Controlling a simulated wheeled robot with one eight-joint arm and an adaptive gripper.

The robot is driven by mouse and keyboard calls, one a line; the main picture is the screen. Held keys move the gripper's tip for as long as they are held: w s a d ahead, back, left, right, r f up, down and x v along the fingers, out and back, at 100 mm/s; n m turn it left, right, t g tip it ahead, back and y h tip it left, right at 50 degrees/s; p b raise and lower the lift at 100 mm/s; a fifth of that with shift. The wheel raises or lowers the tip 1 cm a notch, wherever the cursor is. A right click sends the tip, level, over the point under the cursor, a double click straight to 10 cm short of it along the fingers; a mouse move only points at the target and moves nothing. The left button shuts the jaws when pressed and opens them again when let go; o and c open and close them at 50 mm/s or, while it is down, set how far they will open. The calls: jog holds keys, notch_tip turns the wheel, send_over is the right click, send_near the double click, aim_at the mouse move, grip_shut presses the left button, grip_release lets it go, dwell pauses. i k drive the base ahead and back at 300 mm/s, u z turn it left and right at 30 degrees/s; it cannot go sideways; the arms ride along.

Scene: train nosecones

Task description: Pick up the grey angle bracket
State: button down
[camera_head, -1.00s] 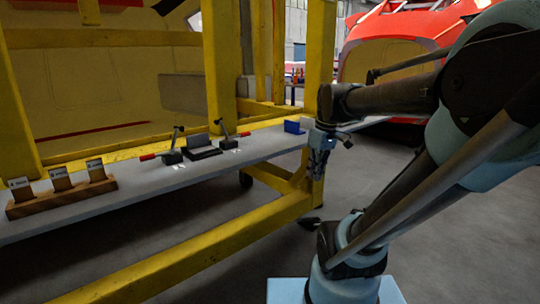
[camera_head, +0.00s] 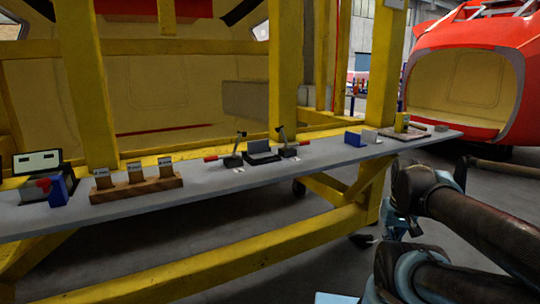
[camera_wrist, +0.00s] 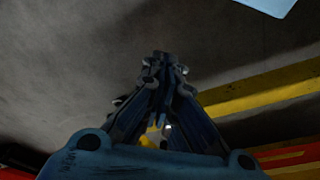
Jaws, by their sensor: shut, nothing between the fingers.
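A small light-grey upright piece (camera_head: 370,135), which looks like the angle bracket, stands on the bench next to a blue bracket-like piece (camera_head: 354,139) in the head view. Its exact shape is too small to tell. My gripper (camera_head: 396,230) hangs below and in front of the bench's right part, apart from the grey piece. In the wrist view my gripper (camera_wrist: 165,62) has its fingers together with nothing between them, above the dark floor. The bracket is not seen in the wrist view.
The long grey bench (camera_head: 225,184) runs along a yellow frame (camera_head: 286,75). It carries a wooden block with labelled cards (camera_head: 137,188), clamps beside a black device (camera_head: 262,153), and a board with a yellow item (camera_head: 402,123). A red nosecone (camera_head: 508,60) stands behind right. The floor in front is open.

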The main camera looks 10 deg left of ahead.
aim_at(258, 150)
jog(key=u, duration=0.2)
jog(key=k, duration=1.75)
jog(key=u, duration=0.6)
jog(key=i, duration=1)
jog(key=z, duration=0.05)
